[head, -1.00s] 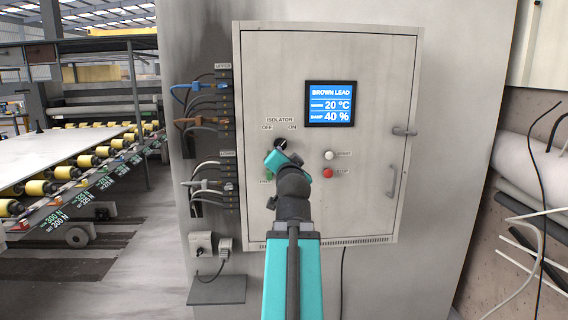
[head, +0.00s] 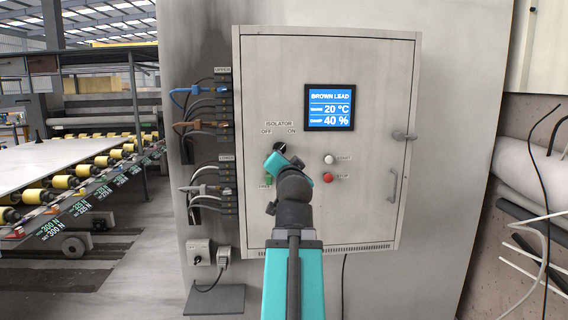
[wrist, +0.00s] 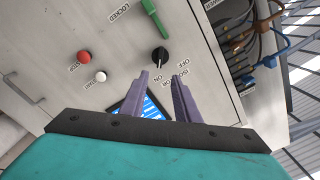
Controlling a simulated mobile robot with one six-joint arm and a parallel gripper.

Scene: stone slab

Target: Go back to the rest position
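My gripper (wrist: 158,78) shows in the wrist view with its two purple-grey fingers apart and nothing between them. The black isolator knob (wrist: 160,56) is just beyond the fingertips, apparently apart from them. In the head view my teal and dark arm reaches up the middle in front of the cabinet (head: 360,70), and its fingers are hard to make out there. The isolator knob (head: 280,148) shows just above the teal wrist part.
The cabinet has a lit screen (head: 330,107), a white start button (head: 329,159), a red stop button (head: 328,177) and a door handle (head: 393,184). Plugged leads (head: 200,92) line its left side. A roller conveyor (head: 95,170) stands at left; hoses hang at right.

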